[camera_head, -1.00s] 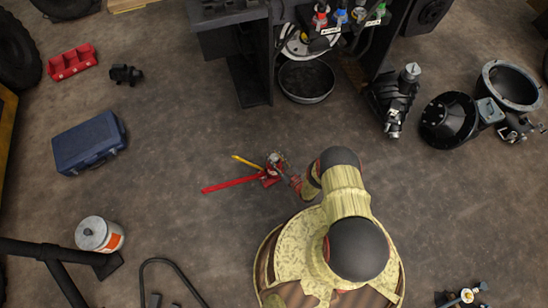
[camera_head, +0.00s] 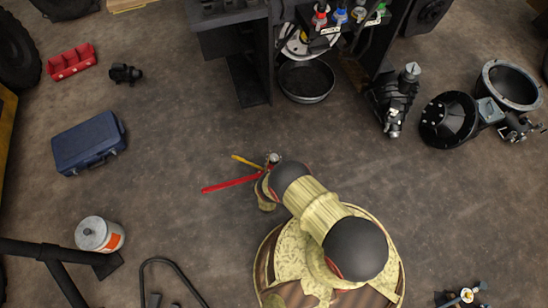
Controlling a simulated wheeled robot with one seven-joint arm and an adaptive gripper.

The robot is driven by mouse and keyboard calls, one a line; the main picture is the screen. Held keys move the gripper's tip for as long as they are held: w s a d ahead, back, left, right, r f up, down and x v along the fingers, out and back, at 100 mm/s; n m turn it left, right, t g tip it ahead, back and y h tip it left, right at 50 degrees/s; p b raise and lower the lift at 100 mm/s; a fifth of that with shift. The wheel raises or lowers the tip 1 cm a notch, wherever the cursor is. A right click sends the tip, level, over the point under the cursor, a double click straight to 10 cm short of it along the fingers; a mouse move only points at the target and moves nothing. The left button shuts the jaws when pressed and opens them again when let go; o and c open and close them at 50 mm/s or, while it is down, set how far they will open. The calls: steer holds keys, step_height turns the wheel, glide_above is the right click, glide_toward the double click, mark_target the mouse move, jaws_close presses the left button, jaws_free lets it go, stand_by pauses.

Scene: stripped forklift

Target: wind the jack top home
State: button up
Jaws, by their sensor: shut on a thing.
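The small red jack stands on the floor near the middle of the view, with its long red handle (camera_head: 230,184) pointing left. A yellow bar (camera_head: 247,162) lies beside it. The silvery jack top (camera_head: 273,158) shows just beyond the end of my arm. My gripper (camera_head: 272,165) is at the jack, shut on its top. The fingers are small and mostly covered by my wrist, so their exact grip cannot be made out. Most of the jack's red body is hidden under my arm.
A blue case (camera_head: 90,143), a red tray (camera_head: 71,62) and a white can (camera_head: 99,234) lie to the left. A black basin (camera_head: 306,80) sits by the forklift frame (camera_head: 247,75) above. The floor around the jack is clear.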

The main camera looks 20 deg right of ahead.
steer(key=shift+w+a+r+m+g+h, duration=0.1)
steer(key=shift+m+g+h, duration=1)
steer(key=shift+h, duration=0.35)
steer(key=shift+w+r+m+g+h, duration=0.1)
steer(key=shift+m+g+h, duration=1)
steer(key=shift+h, duration=0.35)
steer(key=o, duration=1.2)
steer(key=shift+s, duration=0.1)
steer(key=shift+f, duration=0.1)
steer(key=v, duration=1.1)
steer(key=shift+s+a+f, duration=0.1)
steer(key=shift+s+a, duration=0.2)
